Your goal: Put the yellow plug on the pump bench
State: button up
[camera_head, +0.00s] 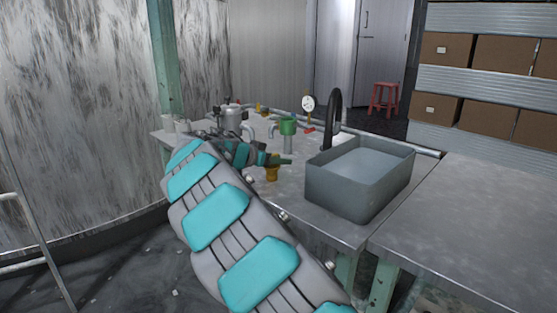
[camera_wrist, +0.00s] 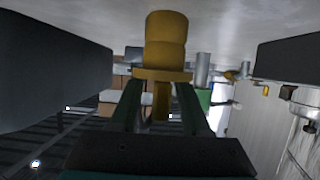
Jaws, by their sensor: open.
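The yellow plug (camera_head: 272,173) stands on the grey metal bench (camera_head: 300,215) near its front edge, left of the basin. My gripper (camera_head: 286,160) is open at the plug's upper part. In the wrist view, where the bench top is at the top of the picture, the plug (camera_wrist: 166,35) shows its thick body, a wide flange and a narrow stem. The open fingers of my gripper (camera_wrist: 160,95) lie on either side of the stem. I cannot tell whether they touch it.
A grey basin (camera_head: 343,191) and a black tap (camera_head: 334,112) are right of the plug. The right bench top (camera_head: 480,210) is clear.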

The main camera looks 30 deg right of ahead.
jog(key=shift+r, duration=0.15)
jog(key=shift+a+r, duration=0.1)
jog(key=shift+a, duration=0.05)
jog(key=v, duration=1.1)
jog(key=shift+s+a, duration=0.15)
jog(key=shift+a, duration=0.15)
